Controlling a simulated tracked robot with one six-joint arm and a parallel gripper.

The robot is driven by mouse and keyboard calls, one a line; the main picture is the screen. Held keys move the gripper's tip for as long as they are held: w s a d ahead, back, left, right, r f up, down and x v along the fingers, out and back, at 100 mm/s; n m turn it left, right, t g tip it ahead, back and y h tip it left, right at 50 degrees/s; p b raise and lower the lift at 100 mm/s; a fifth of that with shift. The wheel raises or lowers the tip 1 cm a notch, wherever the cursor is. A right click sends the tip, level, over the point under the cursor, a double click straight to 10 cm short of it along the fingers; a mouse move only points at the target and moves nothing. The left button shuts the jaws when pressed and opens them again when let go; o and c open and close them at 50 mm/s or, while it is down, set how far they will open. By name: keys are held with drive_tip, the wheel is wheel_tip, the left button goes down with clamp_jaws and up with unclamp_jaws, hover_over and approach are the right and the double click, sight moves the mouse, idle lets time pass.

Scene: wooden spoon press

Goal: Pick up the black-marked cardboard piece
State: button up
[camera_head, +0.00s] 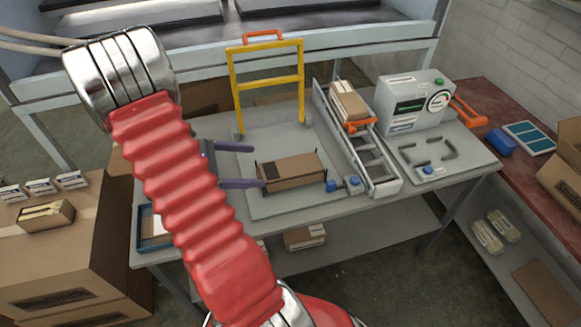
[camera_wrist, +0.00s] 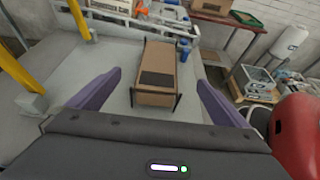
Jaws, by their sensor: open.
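The cardboard piece (camera_head: 296,170) is a brown box with a black patch on its top, lying flat on the grey board of the table. In the wrist view the cardboard piece (camera_wrist: 158,72) lies ahead, between the lines of my two fingers, its dark patch towards me. My gripper (camera_head: 243,166) is open, with purple fingers at the left end of the piece. In the wrist view my gripper (camera_wrist: 160,85) has a finger on each side of the box's near end, with gaps and nothing held. Thin dark uprights stand at the box's corners.
A yellow frame (camera_head: 268,80) with an orange handle stands behind the box. A rail track (camera_head: 366,150) carrying another box (camera_head: 348,101) runs to its right, with blue knobs near it. A grey machine (camera_head: 415,100) stands at the right. A blue tray (camera_head: 150,228) is at the left.

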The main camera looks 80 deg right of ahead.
sight(289, 167)
drive_tip(key=shift+s, duration=0.1)
drive_tip(key=x, duration=0.8)
drive_tip(key=shift+s+d+f, duration=0.1)
drive_tip(key=shift+s+f, duration=0.05)
drive_tip(key=shift+s, duration=0.05)
drive_tip(key=shift+s, duration=0.1)
drive_tip(key=shift+x, duration=2.5)
drive_tip(key=shift+d, duration=0.15)
drive_tip(key=shift+c, duration=0.5)
drive_tip(key=c, duration=1.2)
